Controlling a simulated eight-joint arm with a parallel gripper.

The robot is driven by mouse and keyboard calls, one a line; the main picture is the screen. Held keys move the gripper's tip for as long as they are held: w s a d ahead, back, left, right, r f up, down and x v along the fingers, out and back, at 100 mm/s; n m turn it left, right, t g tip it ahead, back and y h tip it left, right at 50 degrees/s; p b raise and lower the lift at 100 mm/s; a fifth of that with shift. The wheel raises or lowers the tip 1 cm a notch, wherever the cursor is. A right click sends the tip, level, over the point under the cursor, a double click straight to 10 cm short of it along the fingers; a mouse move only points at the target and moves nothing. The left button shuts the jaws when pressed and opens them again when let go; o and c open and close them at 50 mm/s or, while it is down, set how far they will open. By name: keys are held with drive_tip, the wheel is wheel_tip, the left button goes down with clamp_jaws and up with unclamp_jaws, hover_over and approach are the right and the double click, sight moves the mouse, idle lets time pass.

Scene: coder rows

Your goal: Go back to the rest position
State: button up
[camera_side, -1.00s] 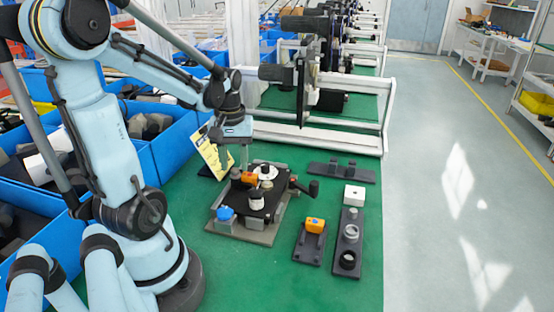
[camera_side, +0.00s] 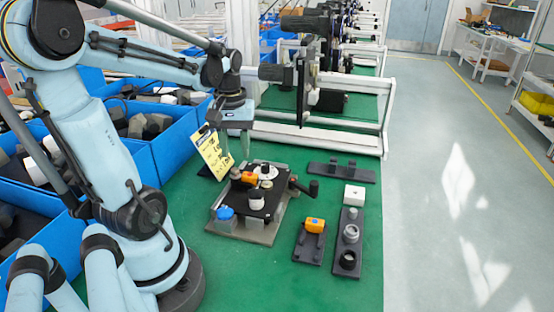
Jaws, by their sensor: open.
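My gripper (camera_side: 232,152) hangs pointing down above the back left of the dark fixture on its grey base plate (camera_side: 262,236). Its fingers are apart with nothing between them, and it is clear of the parts below. The fixture carries an orange block (camera_side: 249,178), a white disc (camera_side: 266,172), a white cylinder with a dark top (camera_side: 257,201) and a blue knob (camera_side: 225,213). A dark crank handle (camera_side: 312,187) sticks out on its right. A yellow card (camera_side: 213,156) stands behind the fixture, close to my gripper.
Right of the fixture, dark holders carry an orange part (camera_side: 315,225), a white block (camera_side: 354,195) and grey rings (camera_side: 351,233). A dark bracket (camera_side: 342,171) lies behind. Blue bins (camera_side: 172,145) stand left, and a white frame (camera_side: 330,139) at the back. Green table front is clear.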

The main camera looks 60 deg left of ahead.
drive_tip(key=w+d+m+t, duration=0.2)
drive_tip(key=d+m, duration=0.4)
drive_tip(key=d, duration=0.3)
drive_tip(key=w+d+r+m+t, duration=0.1)
drive_tip(key=w+d+m+t, duration=0.2)
drive_tip(key=d, duration=0.6)
drive_tip(key=m+t, duration=0.2)
drive_tip(key=shift+w+d+r+m, duration=0.2)
drive_tip(key=shift+w+m, duration=0.1)
drive_tip(key=shift+m, duration=0.1)
